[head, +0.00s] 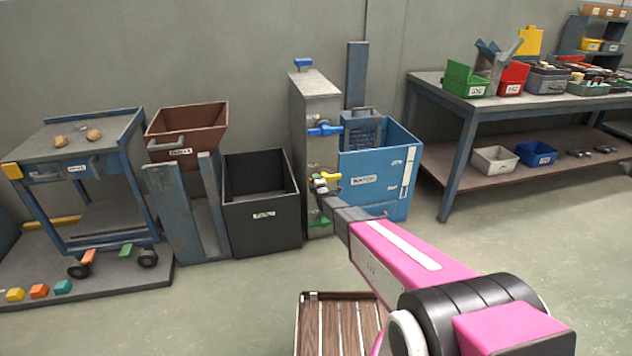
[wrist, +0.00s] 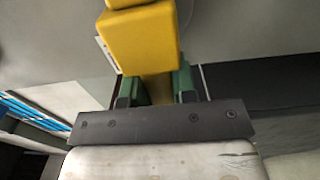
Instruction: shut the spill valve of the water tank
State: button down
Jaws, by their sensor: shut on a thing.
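The blue water tank (head: 352,200), with a white label, stands against the right side of a grey valve column (head: 318,88). The column's front carries a blue handle (head: 325,130), a yellow handle (head: 331,175) below it and a green handle (head: 320,223) near the bottom. I cannot read which is the spill valve. My gripper (head: 319,182) is at the yellow handle. In the wrist view, the green finger pads of my gripper (wrist: 158,88) are closed on both sides of the yellow handle (wrist: 140,42). The handle's far end is cut off by the picture edge.
A dark open bin (head: 262,228) stands left of the column, beside a brown hopper (head: 186,130) and a trolley (head: 85,150). A slatted wooden crate (head: 340,325) is on the floor in front. A workbench (head: 520,110) stands right, with open floor before it.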

jog(key=shift+f, duration=0.1)
jog(key=c, duration=0.9)
grip_release()
jog(key=shift+s, duration=0.1)
jog(key=v, duration=1)
jog(key=shift+s+d, duration=0.1)
jog(key=shift+s, duration=0.15)
